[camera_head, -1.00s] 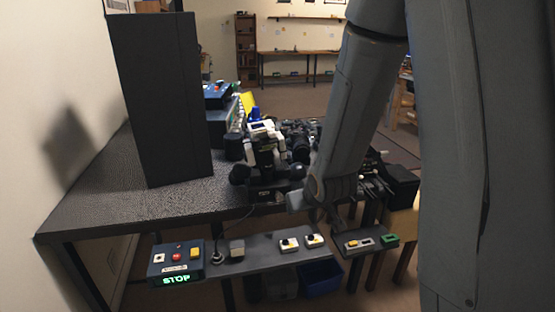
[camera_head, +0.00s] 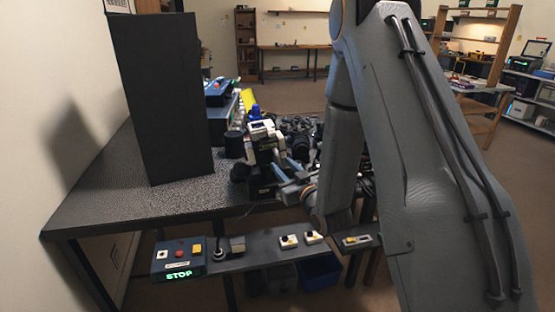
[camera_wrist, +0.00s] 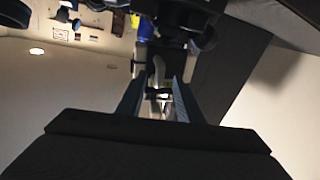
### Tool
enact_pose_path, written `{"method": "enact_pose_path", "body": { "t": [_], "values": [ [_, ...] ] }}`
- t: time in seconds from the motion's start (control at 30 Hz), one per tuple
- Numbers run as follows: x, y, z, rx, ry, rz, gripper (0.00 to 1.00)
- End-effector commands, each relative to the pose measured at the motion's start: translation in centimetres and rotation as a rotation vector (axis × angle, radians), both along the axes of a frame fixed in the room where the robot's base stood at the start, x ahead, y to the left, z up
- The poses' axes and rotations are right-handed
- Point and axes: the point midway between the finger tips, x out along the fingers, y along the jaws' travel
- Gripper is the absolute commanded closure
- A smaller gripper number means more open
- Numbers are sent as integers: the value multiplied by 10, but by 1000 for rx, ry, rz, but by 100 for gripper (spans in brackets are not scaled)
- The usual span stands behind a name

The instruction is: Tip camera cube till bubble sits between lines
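A white-and-black device (camera_head: 262,132), which may be the camera cube, stands on a black stand among dark gear on the table. No bubble or lines can be made out on it. My gripper (camera_head: 281,164) is at the right front side of this device, its fingers pointing towards it. In the wrist view, the two fingers of my gripper (camera_wrist: 159,86) are apart, with pale and dark parts showing between and beyond them. I cannot tell whether either finger touches the device.
A tall dark panel (camera_head: 158,100) stands on the speckled table (camera_head: 120,195) at left. A control box (camera_head: 179,260) with a green STOP display hangs on the front shelf, beside small white switch boxes (camera_head: 289,241). Dark gear crowds the table behind my gripper.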

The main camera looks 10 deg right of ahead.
Motion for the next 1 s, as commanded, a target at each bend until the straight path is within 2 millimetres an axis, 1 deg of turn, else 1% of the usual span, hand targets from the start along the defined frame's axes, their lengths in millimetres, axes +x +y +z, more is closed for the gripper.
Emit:
{"method": "enact_pose_path", "body": {
  "t": [0.1,0.3,0.47,0.7,0.9,1.0],
  "values": [
    [19,4,1,0,0,0,67],
    [42,9,1,1,0,0,67],
    [50,10,0,1,2,-1,67],
    [51,10,0,1,2,-1,67],
    [50,10,0,1,2,0,100],
    [50,10,0,1,2,1,100]
  ]
}}
